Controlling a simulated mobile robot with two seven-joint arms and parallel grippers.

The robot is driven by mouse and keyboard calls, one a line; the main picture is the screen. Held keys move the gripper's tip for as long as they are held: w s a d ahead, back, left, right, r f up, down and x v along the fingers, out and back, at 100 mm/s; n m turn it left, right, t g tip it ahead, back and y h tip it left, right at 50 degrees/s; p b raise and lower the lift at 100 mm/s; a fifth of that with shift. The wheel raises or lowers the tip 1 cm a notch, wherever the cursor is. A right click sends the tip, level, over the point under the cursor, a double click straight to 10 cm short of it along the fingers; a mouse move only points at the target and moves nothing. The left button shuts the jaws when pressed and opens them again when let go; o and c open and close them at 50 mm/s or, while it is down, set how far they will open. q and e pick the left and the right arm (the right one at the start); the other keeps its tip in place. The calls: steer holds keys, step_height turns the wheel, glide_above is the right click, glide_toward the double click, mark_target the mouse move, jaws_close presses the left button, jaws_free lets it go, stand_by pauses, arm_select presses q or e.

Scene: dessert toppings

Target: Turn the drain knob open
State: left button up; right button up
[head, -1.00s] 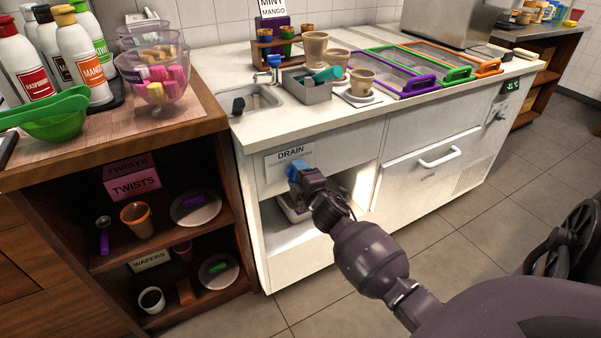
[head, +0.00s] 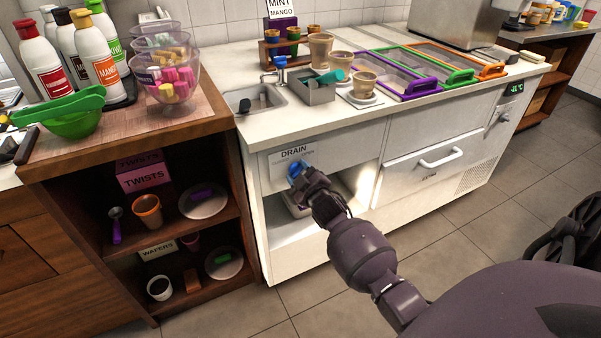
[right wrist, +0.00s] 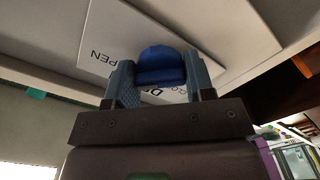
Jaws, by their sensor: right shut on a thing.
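The blue drain knob (head: 297,169) is on the front panel of the white counter, below the sink, under a label reading DRAIN (head: 293,153). My right gripper (head: 303,176) is at the knob and mostly covers it in the head view. In the right wrist view the rounded blue knob (right wrist: 161,66) sits between the two fingers of my right gripper (right wrist: 162,84), which is shut on it. The word OPEN shows on the label plate (right wrist: 112,45) to the left of the knob; the other lettering is partly hidden. My left gripper is out of view.
The sink (head: 252,101) and its blue-handled tap are above. An open compartment (head: 290,235) lies under the panel. A wooden shelf unit (head: 205,262) with cups and plates stands close on the left. A white drawer handle (head: 440,158) is to the right. Floor in front is partly clear.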

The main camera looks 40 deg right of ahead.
stand_by(0.4)
steer(key=o, duration=0.9)
steer(key=shift+s, duration=0.1)
steer(key=p+v, duration=0.2)
steer(key=v, duration=0.8)
steer(key=shift+s, duration=0.3)
